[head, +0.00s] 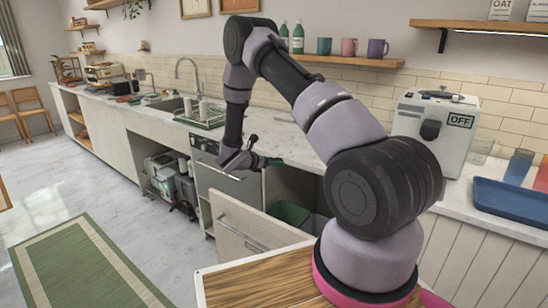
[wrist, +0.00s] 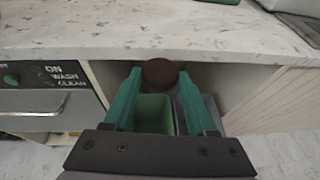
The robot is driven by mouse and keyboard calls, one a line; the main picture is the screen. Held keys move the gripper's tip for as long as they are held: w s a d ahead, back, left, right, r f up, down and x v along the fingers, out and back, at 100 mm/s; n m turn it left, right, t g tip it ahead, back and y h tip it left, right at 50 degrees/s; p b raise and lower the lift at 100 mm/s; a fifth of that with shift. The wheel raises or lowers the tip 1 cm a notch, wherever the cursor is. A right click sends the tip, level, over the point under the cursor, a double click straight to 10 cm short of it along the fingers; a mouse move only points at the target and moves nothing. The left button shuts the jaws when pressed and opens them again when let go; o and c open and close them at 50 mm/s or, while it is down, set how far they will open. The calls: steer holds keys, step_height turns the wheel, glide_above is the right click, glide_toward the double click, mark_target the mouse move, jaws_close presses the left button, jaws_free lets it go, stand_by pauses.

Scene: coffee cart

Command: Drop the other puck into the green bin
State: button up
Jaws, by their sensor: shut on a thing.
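My gripper (wrist: 160,75) has green fingers and is shut on a brown round puck (wrist: 159,70), held between the fingertips. In the wrist view the green bin (wrist: 154,112) shows between the fingers, below the puck and nearer the bottom of the picture. In the head view my gripper (head: 272,161) is above the open drawer at the counter's front. The green bin (head: 290,213) sits in that drawer, partly hidden by the drawer front. The puck cannot be made out in the head view.
A grey bin (wrist: 185,115) stands right of the green one. The pulled-out drawer front (head: 245,240) juts into the room. The marble counter edge (wrist: 150,52) is just beyond the puck. The machine marked ON, WASH, CLEAN (wrist: 45,85) is left of the drawer.

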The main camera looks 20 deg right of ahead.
steer(key=shift+f, duration=1.9)
steer(key=o, duration=1.4)
steer(key=v, duration=1)
steer(key=shift+s+a+r, duration=0.2)
steer(key=shift+a+r, duration=0.05)
